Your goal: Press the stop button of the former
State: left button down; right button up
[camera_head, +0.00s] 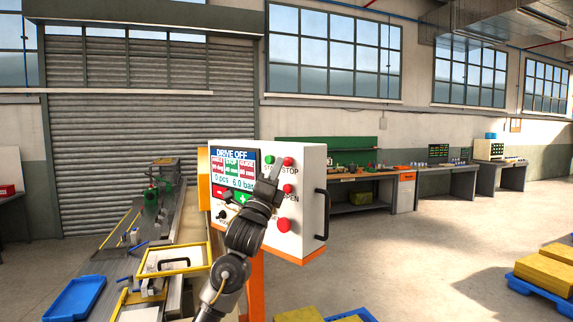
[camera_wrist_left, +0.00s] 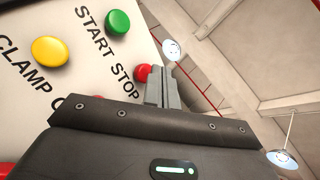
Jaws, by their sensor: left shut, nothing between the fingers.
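The former's control panel (camera_head: 312,165) is a white box with a screen reading DRIVE OFF. Its red stop button (camera_head: 288,161) sits at the upper right beside the green start button (camera_head: 269,159). My right gripper is out of view.
Below are another red button (camera_head: 287,188) and a large red knob (camera_head: 284,224). A black handle (camera_head: 321,214) stands out from the panel's right side. A blue tray (camera_head: 75,299) lies at the lower left. Workbenches stand along the back wall; open floor lies to the right.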

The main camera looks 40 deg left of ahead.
pick_arm(q)
jog(key=shift+s+a+b, duration=0.15)
jog(key=shift+s+b, duration=0.05)
jog(key=shift+s, duration=1.1)
jog(key=shift+s+a+b, duration=0.1)
jog(key=shift+s+b, duration=0.1)
jog(key=shift+s, duration=1.05)
